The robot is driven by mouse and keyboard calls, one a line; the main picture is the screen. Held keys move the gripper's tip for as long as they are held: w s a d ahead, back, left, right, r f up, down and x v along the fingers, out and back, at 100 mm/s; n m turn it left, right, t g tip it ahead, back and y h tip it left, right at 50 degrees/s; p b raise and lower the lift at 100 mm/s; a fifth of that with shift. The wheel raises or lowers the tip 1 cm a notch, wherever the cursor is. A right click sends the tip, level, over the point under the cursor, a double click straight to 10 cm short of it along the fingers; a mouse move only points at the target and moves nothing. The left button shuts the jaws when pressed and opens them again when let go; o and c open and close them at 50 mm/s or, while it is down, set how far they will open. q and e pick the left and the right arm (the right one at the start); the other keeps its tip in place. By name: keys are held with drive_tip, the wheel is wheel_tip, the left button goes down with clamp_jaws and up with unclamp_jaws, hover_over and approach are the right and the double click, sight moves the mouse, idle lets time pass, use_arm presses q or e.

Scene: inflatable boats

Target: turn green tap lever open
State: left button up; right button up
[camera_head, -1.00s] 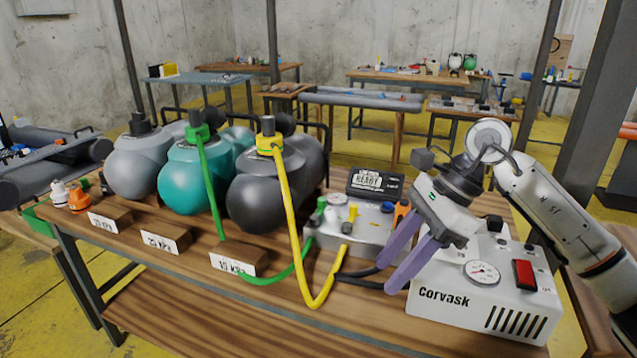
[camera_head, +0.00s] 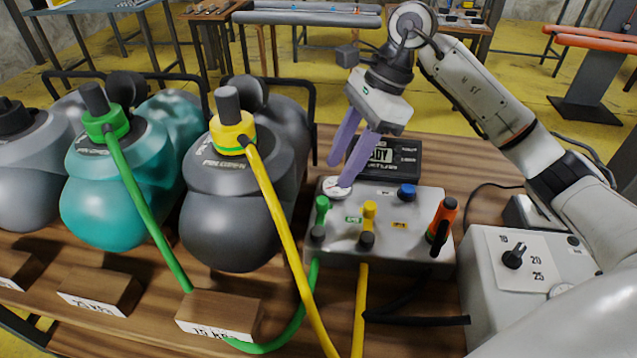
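The green tap lever (camera_head: 322,210) is on the left front of the grey tap box (camera_head: 400,236), above a dark tap body. A green hose (camera_head: 297,325) runs from below it. A yellow tap lever (camera_head: 369,214) is just right of it. My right gripper (camera_head: 339,174), with purple fingers, is above and behind the green lever, over the box's round dial (camera_head: 336,188). Its fingers are apart with nothing between them. The fingertips look clear of the green lever; whether they touch the dial I cannot tell. My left gripper is not in view.
A blue knob (camera_head: 407,192) and an orange-handled tool (camera_head: 442,221) are on the box's right side. A dark sign (camera_head: 395,160) stands behind. The dark grey boat (camera_head: 235,200) and yellow hose (camera_head: 279,224) are left. A white pump unit (camera_head: 495,295) is right.

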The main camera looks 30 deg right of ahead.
sight(325, 199)
drive_tip(key=x, duration=0.8)
drive_tip(key=shift+f+p, duration=0.1)
drive_tip(key=shift+p, duration=0.25)
clamp_jaws()
